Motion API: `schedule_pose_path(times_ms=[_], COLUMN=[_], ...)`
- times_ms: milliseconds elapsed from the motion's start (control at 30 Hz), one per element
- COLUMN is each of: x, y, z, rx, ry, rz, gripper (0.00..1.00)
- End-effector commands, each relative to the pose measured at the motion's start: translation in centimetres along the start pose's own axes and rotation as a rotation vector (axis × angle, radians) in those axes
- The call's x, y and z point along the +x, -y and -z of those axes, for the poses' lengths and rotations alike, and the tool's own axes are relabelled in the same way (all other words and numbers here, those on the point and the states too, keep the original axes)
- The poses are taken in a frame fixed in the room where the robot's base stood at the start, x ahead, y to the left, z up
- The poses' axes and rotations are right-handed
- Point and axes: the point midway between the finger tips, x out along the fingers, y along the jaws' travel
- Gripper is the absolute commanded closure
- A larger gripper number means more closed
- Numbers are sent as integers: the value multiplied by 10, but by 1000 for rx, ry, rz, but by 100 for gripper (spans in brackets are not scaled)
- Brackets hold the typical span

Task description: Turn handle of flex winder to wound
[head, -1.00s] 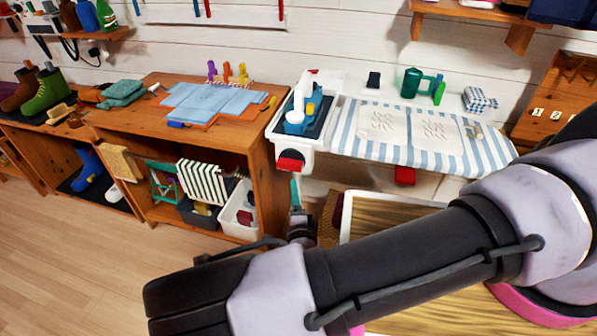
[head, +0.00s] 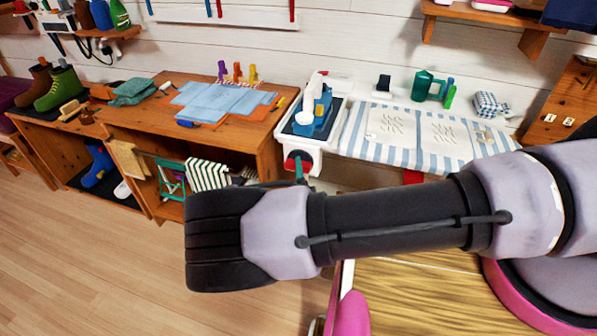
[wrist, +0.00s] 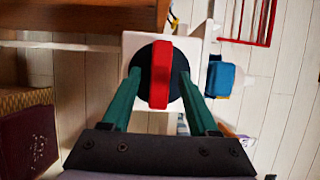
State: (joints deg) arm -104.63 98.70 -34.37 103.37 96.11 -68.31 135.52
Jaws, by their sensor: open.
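The flex winder shows in the wrist view as a white block (wrist: 197,47) with a round black disc (wrist: 147,88) and a red bar handle (wrist: 161,75) across it. The bar runs upright in that picture. My gripper (wrist: 158,74) is open, its two green fingers one on each side of the red handle, with a gap to it on both sides. Whether the fingertips touch the disc I cannot tell. In the head view the winder's red handle (head: 291,164) is at the front of the white unit (head: 315,152), and my arm hides most of my gripper.
A blue iron-like item (head: 315,112) stands on the unit's dark tray. A striped board (head: 420,150) lies to its right and a wooden shelf unit (head: 268,150) to its left. A dark red book-like thing (wrist: 28,143) shows at the wrist view's left.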

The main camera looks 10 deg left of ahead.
Motion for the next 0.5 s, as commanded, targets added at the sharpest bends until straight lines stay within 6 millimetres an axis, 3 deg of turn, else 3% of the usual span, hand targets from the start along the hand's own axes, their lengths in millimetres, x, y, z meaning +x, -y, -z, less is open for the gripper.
schedule_pose_path(times_ms=[33,67,200,500], x=[0,0,0,0], y=[0,0,0,0], z=[0,0,0,0], rx=[0,0,0,-16], ry=[0,0,0,0], rz=[0,0,0,-7], gripper=[40,48,100,100])
